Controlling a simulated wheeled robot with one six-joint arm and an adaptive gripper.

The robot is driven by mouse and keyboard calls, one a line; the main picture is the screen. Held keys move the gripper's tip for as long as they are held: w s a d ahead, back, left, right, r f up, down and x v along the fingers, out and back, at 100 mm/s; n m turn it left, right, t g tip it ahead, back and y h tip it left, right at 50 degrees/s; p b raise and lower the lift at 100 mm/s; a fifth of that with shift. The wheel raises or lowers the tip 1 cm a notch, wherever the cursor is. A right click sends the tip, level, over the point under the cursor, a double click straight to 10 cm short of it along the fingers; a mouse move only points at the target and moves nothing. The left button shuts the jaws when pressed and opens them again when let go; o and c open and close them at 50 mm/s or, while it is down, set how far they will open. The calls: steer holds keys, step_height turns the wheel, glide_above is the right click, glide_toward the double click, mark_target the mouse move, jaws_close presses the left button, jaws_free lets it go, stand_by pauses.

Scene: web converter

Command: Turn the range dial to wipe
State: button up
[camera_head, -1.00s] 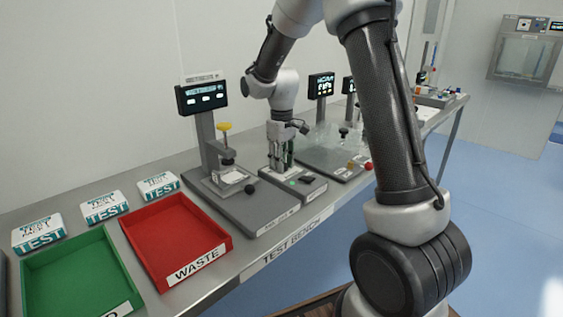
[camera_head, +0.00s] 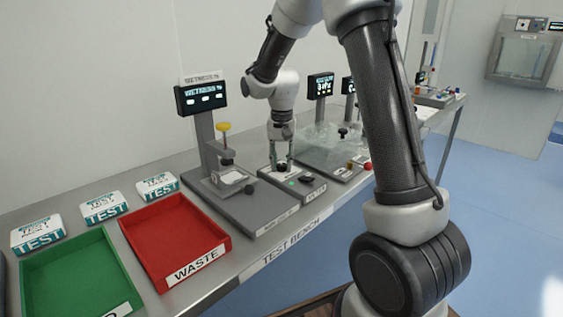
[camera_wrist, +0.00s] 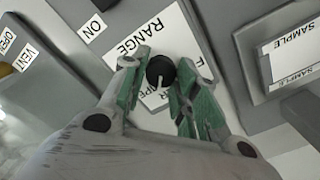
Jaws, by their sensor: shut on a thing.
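The range dial (camera_wrist: 160,70) is a small round black knob with a white pointer line, on a white plate marked RANGE (camera_wrist: 139,38). The line points toward the bottom of the wrist picture. Lettering ending in "PE" shows just below the dial; the rest is partly hidden by the fingers. My gripper (camera_wrist: 161,74) has its green-padded fingers on either side of the dial, shut on it. In the head view my gripper (camera_head: 282,164) points down onto the grey tester on the bench, and its fingers largely hide the dial.
A stand with a yellow knob (camera_head: 223,126) and a screen (camera_head: 202,96) is close left of my gripper. A clear-covered device (camera_head: 320,142) is to the right. A red WASTE tray (camera_head: 228,240), a green tray (camera_head: 30,258) and TEST boxes (camera_head: 105,208) are further left.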

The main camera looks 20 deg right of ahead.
mark_target(282, 164)
steer(key=shift+m, duration=2.1)
steer(key=o, duration=1)
step_height(282, 164, up, 12)
